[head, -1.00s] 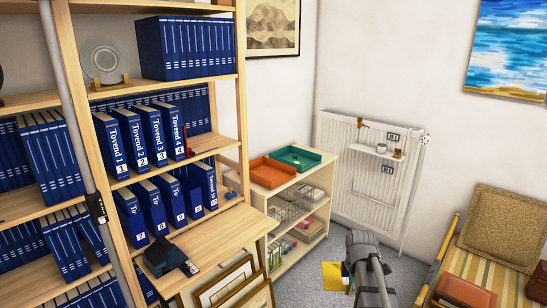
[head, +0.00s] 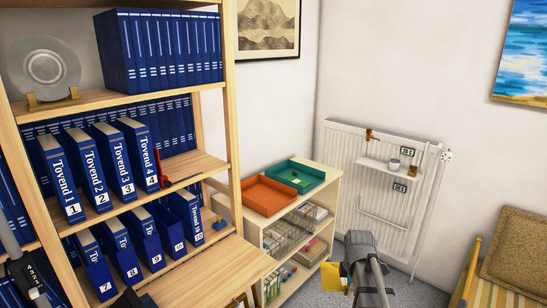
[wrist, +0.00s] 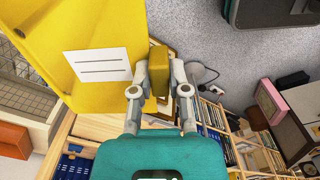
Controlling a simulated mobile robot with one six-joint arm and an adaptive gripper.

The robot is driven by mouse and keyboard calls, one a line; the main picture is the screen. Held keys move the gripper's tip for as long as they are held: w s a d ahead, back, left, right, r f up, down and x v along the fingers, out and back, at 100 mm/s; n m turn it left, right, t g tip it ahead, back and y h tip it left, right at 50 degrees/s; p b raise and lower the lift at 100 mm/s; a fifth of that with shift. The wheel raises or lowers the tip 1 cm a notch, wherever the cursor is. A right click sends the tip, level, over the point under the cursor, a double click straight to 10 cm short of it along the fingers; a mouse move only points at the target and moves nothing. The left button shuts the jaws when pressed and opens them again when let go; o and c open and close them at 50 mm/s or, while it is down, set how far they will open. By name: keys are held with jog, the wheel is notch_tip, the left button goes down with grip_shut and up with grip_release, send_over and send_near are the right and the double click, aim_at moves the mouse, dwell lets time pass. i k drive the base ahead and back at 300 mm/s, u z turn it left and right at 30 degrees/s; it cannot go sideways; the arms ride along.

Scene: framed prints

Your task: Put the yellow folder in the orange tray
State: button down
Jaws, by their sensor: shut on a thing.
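The yellow folder (head: 331,276) hangs from my gripper in the head view, low and in front of the small shelf unit. In the wrist view the folder (wrist: 95,45) fills the upper left, with a white label on its face. My gripper (wrist: 159,82) is shut on the folder's edge. The orange tray (head: 266,195) lies on top of the small shelf unit, up and to the left of my gripper in the head view. It looks empty. What seems to be part of the tray shows at the left edge of the wrist view (wrist: 14,140).
A teal tray (head: 300,175) stands right beside the orange one, with a small green item in it. The tall wooden bookcase (head: 232,120) with blue binders is to the left. A white radiator (head: 385,180) with a small shelf is behind. A yellow-framed chair (head: 510,265) is at right.

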aim_at(267, 199)
jog(key=u, duration=0.05)
jog(key=i, duration=1.7)
jog(key=u, duration=0.4)
